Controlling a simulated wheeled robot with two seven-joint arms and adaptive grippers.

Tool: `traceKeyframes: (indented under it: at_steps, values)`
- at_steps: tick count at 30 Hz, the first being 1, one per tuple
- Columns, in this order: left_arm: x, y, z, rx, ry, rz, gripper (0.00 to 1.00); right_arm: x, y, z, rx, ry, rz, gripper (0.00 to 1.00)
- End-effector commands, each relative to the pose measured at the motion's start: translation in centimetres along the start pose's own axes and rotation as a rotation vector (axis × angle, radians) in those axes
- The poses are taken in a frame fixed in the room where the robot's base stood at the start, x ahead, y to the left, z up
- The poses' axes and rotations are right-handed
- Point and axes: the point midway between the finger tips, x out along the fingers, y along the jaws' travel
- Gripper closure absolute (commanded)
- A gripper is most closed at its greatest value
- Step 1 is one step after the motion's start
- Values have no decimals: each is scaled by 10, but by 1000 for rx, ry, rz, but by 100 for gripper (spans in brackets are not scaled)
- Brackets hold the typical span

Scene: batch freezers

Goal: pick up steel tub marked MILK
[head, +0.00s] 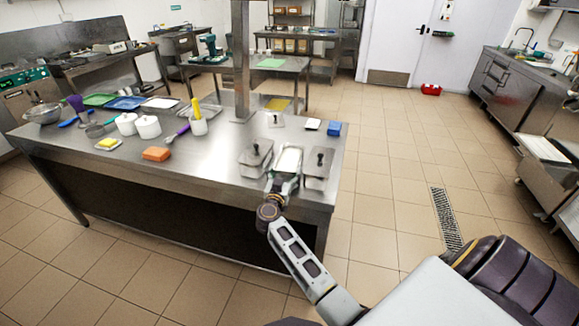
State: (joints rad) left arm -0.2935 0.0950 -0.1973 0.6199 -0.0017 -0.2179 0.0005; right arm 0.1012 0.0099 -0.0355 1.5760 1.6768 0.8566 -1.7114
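Three steel tubs stand in a row at the front right corner of the steel table (215,165). The left tub (254,158) and the right tub (319,166) have lids with dark knobs. The middle tub (289,160) shows a white top or contents. No MILK marking is legible at this size. My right gripper (283,183) is at the near end of the middle tub, over the table's front edge. Its fingers are too small and overlapped with the tub to show whether they grip it. My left gripper is out of view.
A steel post (241,60) rises behind the tubs. A blue box (334,129) sits behind the right tub.

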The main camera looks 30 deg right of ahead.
Motion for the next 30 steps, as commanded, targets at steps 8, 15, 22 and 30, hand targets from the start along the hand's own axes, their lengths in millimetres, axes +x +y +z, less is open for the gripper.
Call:
traceKeyframes:
  at_steps: [8, 15, 22, 30]
  values:
    - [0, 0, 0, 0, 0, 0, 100, 0, 0, 0, 0, 0, 0, 65]
    - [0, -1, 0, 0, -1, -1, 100, 0, 0, -2, 1, 4, 0, 68]
    - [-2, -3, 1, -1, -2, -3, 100, 0, -1, -10, 3, 4, -1, 68]
    - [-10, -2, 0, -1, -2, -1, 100, 0, -1, -40, 4, 4, 0, 68]
